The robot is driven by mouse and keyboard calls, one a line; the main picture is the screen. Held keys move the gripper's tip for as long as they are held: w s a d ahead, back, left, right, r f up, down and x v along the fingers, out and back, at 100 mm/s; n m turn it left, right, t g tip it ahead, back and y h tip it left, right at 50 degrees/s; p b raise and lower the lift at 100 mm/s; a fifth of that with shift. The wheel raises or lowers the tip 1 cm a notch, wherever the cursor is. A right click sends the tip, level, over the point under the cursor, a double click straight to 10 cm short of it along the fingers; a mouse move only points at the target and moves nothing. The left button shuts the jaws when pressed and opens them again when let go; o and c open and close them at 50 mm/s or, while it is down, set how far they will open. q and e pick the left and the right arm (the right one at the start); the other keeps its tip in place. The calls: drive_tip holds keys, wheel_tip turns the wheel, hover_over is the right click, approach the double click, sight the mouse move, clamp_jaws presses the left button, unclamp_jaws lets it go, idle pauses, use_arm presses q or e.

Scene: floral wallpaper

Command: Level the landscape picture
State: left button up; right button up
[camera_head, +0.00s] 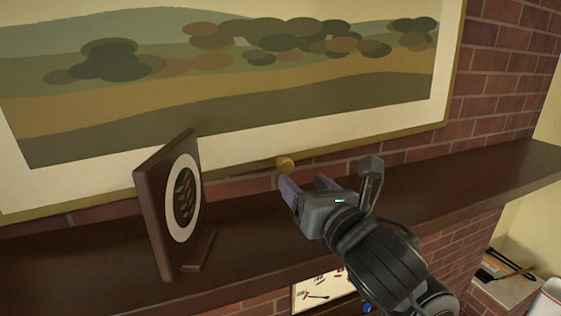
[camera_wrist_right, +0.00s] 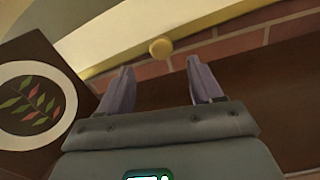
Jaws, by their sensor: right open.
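The landscape picture (camera_head: 240,75) hangs on the brick wall in a gold frame with a cream mat. It looks tilted in the head view, its lower edge rising to the right; the camera is tilted too. A small round gold knob (camera_head: 285,165) sits at its lower edge, and it also shows in the right wrist view (camera_wrist_right: 161,48). My right gripper (camera_head: 306,182) is open and empty, just below and in front of the knob. In the right wrist view its fingers (camera_wrist_right: 160,80) point toward the knob, with a gap between. My left gripper is not in view.
A dark wooden mantel shelf (camera_head: 455,185) runs below the picture. A small framed leaf plaque (camera_head: 165,205) stands on it, left of my right gripper. Red brick (camera_head: 490,80) surrounds the picture. A side surface (camera_head: 505,280) with dark items lies at lower right.

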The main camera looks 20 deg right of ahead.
sight(287, 167)
drive_tip(key=shift+w+d+f, duration=0.1)
drive_tip(key=shift+w+f, duration=0.05)
drive_tip(key=shift+w, duration=0.8)
drive_tip(key=w+p, duration=0.1)
drive_tip(key=w, duration=0.5)
drive_tip(key=shift+w, duration=0.15)
drive_tip(key=shift+w+a, duration=0.2)
drive_tip(key=shift+w, duration=0.6)
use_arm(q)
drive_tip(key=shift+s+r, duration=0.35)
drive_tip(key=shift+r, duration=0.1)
